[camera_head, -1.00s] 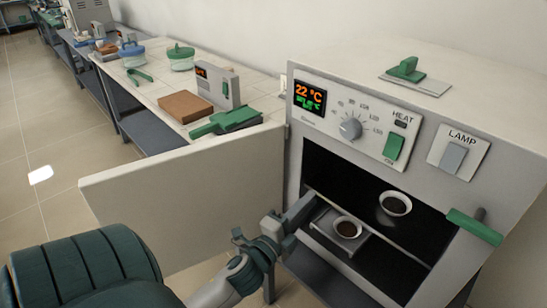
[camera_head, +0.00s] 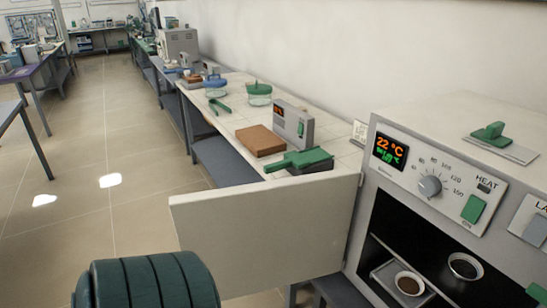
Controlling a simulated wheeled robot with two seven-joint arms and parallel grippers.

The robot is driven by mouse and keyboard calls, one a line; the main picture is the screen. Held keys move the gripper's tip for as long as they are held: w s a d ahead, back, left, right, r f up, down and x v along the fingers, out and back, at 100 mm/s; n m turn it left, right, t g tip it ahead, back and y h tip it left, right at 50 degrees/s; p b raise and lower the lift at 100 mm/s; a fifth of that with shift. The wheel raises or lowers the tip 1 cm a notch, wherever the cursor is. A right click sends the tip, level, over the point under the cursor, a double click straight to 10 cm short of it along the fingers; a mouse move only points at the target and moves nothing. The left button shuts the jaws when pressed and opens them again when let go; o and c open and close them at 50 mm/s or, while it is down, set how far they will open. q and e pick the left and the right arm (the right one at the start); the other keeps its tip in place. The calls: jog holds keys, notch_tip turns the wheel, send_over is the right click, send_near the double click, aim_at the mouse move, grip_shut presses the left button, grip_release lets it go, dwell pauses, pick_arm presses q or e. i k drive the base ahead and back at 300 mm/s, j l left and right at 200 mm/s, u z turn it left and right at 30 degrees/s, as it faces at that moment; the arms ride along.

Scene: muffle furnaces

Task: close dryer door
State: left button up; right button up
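The dryer (camera_head: 395,172) stands at the right, its front facing me. Its white door (camera_head: 262,237) hangs wide open, swung out to the left of the dark chamber. Inside the chamber are two small white bowls with dark contents, one on a metal tray (camera_head: 384,273) at the front (camera_head: 409,284) and one further right (camera_head: 465,266). A dark green rounded segment of my arm (camera_head: 147,283) shows at the bottom left, in front of the door. Neither of my grippers is in the picture. The lower part of the dryer is cut off.
A bench (camera_head: 232,120) runs behind the door with a brown block (camera_head: 260,140), a green-handled tool (camera_head: 299,160), a small display device (camera_head: 293,122) and lidded jars (camera_head: 259,93). The tiled floor (camera_head: 90,225) at the left is clear.

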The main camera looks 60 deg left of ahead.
aim_at(254, 238)
jog(key=k+j+z, duration=0.1)
jog(key=j, duration=0.3)
jog(key=k+j+z, duration=0.1)
jog(key=j, duration=0.25)
jog(key=k+j+z, duration=0.1)
jog(key=j, duration=0.3)
jog(key=k+j+z, duration=0.1)
jog(key=j, duration=0.25)
jog(key=k+j+z, duration=0.1)
jog(key=j, duration=0.25)
jog(key=k+j+z, duration=0.1)
jog(key=k+j, duration=0.15)
jog(key=j+z, duration=0.15)
jog(key=j, duration=0.5)
jog(key=k+j+z, duration=0.15)
jog(key=j, duration=0.55)
jog(key=j+z, duration=0.15)
jog(key=j, duration=0.5)
